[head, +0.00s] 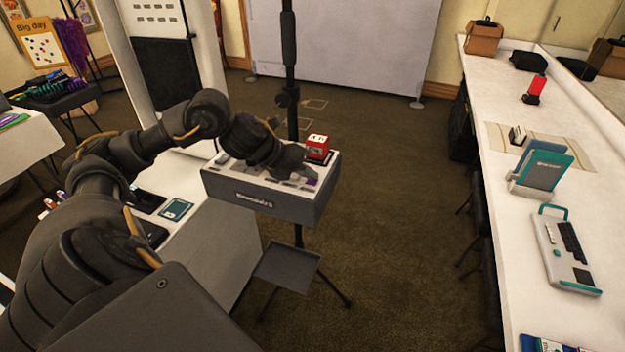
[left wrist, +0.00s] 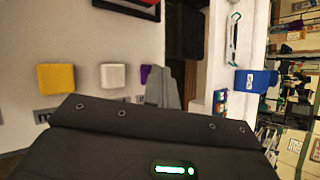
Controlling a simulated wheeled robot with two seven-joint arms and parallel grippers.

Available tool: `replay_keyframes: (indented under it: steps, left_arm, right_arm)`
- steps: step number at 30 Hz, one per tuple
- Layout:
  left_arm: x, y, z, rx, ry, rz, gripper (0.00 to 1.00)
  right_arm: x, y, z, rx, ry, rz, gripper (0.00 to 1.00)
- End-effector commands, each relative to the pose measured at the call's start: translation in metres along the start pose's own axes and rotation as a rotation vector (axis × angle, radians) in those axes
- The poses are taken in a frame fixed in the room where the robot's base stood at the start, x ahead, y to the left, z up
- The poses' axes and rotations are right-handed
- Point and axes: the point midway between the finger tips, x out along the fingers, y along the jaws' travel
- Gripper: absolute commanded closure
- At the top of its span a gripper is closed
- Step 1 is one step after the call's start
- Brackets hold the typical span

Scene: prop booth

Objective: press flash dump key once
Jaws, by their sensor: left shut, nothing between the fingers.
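A grey control box (head: 268,200) on a stand carries a row of keys along its sloped white top. My left gripper (head: 290,163) is over the box and hides part of the row. It is shut and empty. In the left wrist view, a yellow key (left wrist: 56,77), a white key (left wrist: 113,75) and a purple key (left wrist: 146,73) stand in a row. The shut fingers (left wrist: 162,88) are beside the purple key and partly cover it; I cannot tell whether they touch. The key labels are too small to read, so I cannot tell which is the flash dump key. My right gripper is not in view.
A red block with a white top (head: 317,147) stands at the box's right end. A tripod stand rises behind the box. A long white counter (head: 508,215) on the right holds a keypad device (head: 566,250) and a teal holder (head: 541,170). Carpet between is clear.

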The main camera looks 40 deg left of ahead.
Motion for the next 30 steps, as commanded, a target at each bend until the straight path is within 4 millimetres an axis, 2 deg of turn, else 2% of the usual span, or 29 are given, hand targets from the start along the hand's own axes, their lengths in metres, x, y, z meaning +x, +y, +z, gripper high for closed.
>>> replay_keyframes:
  steps: [12,24,30]
  left_arm:
    - [-0.011,-0.008,0.007,0.0,0.002,0.001,1.0]
    - [-0.012,-0.009,0.009,0.0,0.001,0.0,1.0]
    - [-0.021,-0.015,0.015,0.001,0.0,0.0,1.0]
  right_arm:
    - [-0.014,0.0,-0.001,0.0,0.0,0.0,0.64]
    - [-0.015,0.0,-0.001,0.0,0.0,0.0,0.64]
    - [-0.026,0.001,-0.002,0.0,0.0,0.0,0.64]
